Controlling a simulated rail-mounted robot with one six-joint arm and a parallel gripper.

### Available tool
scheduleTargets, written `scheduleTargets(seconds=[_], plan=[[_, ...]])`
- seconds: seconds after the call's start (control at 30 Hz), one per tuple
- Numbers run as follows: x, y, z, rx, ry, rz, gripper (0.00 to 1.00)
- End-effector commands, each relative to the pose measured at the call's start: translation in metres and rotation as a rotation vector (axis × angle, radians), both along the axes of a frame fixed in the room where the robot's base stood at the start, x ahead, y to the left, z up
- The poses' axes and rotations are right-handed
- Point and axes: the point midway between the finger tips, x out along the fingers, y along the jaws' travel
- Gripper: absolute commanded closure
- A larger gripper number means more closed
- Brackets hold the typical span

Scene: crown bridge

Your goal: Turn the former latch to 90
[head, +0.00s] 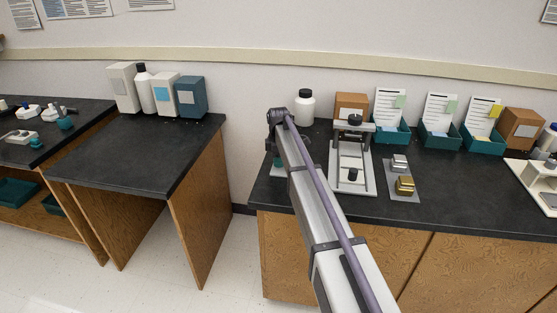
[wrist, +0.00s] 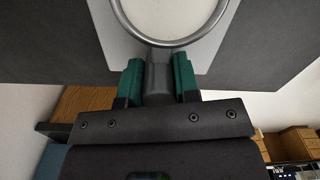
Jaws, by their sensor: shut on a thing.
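In the wrist view, my gripper (wrist: 158,80) has its two green fingers on either side of a dark grey tab (wrist: 158,72), shut on it. The tab, apparently the former latch, meets a round metal ring (wrist: 172,43) above a light grey plate (wrist: 104,22). The ring runs out of the top of the picture, and no angle mark shows. In the head view my arm reaches to the left end of the right-hand bench. It hides most of the gripper and the latch there.
On the right-hand bench (head: 450,190), a press-like frame (head: 367,170) stands just right of my arm. A white jar (head: 306,108) stands behind. Gold and silver blocks sit on a grey plate (head: 404,194) farther right. A floor gap separates this bench from the left table (head: 140,150).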

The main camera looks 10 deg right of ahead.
Motion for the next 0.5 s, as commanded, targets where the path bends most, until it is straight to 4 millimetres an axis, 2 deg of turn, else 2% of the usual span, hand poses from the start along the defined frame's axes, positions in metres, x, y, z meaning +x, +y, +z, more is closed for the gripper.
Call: scheduleTargets(seconds=[0.03,0.07,0.1,0.3,0.5], plan=[[-0.0006,0.0001,-0.0002,0.0,0.001,0.0,0.95],[-0.0006,0.0001,-0.0002,0.0,0.001,0.0,0.7],[-0.0005,0.0001,-0.0002,0.0,0.001,0.0,0.66],[-0.0004,0.0001,-0.0001,0.0,0.001,0.0,0.47],[-0.0002,0.0001,0.0001,0.0,0.0,-0.001,0.46]])
